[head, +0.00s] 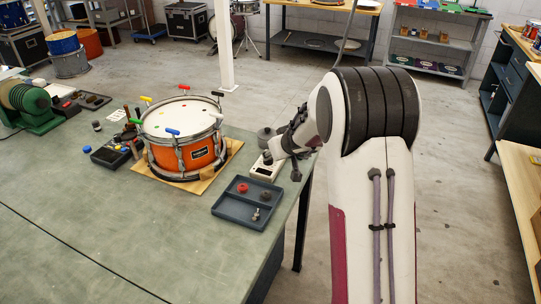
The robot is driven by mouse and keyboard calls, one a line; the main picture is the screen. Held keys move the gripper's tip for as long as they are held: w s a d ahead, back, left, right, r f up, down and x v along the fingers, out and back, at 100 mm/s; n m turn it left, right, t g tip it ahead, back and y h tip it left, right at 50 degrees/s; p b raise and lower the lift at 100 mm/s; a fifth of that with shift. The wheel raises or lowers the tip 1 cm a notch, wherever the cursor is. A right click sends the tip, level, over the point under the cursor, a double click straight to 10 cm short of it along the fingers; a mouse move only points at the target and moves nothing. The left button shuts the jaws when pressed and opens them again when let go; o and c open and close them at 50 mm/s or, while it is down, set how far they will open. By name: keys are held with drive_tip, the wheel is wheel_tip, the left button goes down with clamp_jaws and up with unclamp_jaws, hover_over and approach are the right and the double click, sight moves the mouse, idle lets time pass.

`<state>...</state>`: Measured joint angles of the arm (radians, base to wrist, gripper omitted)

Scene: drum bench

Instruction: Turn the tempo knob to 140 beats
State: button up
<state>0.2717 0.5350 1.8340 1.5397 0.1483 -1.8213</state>
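A small cream-white box (256,172) stands near the right edge of the bench, just right of the drum. I take it for the tempo device. A small dark round part, perhaps its knob (267,157), shows on its upper side. Its marks and reading are too small to make out. My gripper (283,166) is low over the right side of the box, near that part. Its fingers are small and partly merge with the dark parts behind. I cannot tell whether they touch the knob or are open or shut.
An orange snare drum (198,157) on a wooden board (222,166) stands left of the box, with coloured-handled keys around its rim. A dark divided tray (232,211) lies in front. A grey round object (265,134) sits behind. The bench front (120,230) is clear.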

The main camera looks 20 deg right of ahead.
drive_tip(key=w+n+g, duration=0.1)
drive_tip(key=w, duration=0.1)
drive_tip(key=w+n+y, duration=0.1)
drive_tip(key=w+n, duration=0.1)
drive_tip(key=w+a+r+n+g+y, duration=0.1)
drive_tip(key=w+n, duration=0.1)
drive_tip(key=w, duration=0.1)
drive_tip(key=shift+g, duration=0.3)
drive_tip(key=s+d+g, duration=0.1)
drive_tip(key=s+d+m+g, duration=0.1)
drive_tip(key=s, duration=0.1)
drive_tip(key=shift+f, duration=0.15)
idle(0.5)
drive_tip(key=shift+x, duration=3.85)
